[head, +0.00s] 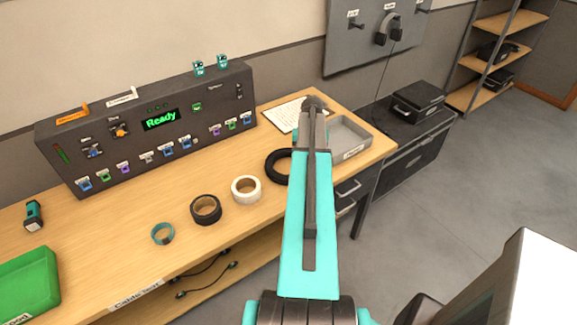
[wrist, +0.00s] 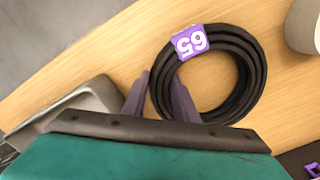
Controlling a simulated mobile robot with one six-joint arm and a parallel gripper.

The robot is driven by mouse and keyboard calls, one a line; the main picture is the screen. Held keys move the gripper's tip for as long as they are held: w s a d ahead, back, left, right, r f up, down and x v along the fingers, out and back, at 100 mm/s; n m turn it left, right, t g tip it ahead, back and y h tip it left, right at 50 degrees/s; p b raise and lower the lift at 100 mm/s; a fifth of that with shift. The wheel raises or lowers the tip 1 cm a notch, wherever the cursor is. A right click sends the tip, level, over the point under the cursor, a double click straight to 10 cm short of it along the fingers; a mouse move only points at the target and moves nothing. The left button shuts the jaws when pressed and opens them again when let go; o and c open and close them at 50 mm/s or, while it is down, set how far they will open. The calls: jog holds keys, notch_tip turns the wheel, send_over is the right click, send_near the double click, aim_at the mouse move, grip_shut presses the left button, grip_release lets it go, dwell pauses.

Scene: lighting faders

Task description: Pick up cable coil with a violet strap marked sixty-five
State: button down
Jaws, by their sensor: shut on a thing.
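The black cable coil (wrist: 252,82) has a violet strap (wrist: 191,42) marked 65, which appears upside down in the wrist view. My gripper (wrist: 160,80) is shut on the near left part of the coil's ring, one finger outside the ring and the other inside its hole. The coil lies flat, on or just above the wooden bench; I cannot tell whether it touches. In the head view the coil (head: 273,165) shows only its left part; my arm hides the rest and the gripper.
A grey tray (head: 352,135) and a paper sheet (head: 285,114) are near the coil. A white tape roll (head: 246,190), a black roll (head: 206,210) and a teal roll (head: 162,233) lie left of it. The fader console (head: 150,125) stands behind. A green bin (head: 28,284) is far left.

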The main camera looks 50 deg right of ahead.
jog(key=shift+r, duration=0.15)
jog(key=shift+r+b, duration=0.9)
jog(key=shift+r, duration=0.4)
jog(key=shift+s+r, duration=0.15)
jog(key=shift+r, duration=0.15)
jog(key=s+a+r+b, duration=0.1)
jog(key=s+b, duration=0.3)
jog(key=s, duration=1.1)
jog(key=shift+s+a+r+b, duration=0.25)
jog(key=shift+s+a+b, duration=0.05)
jog(key=shift+a+b, duration=0.1)
jog(key=shift+w, duration=0.15)
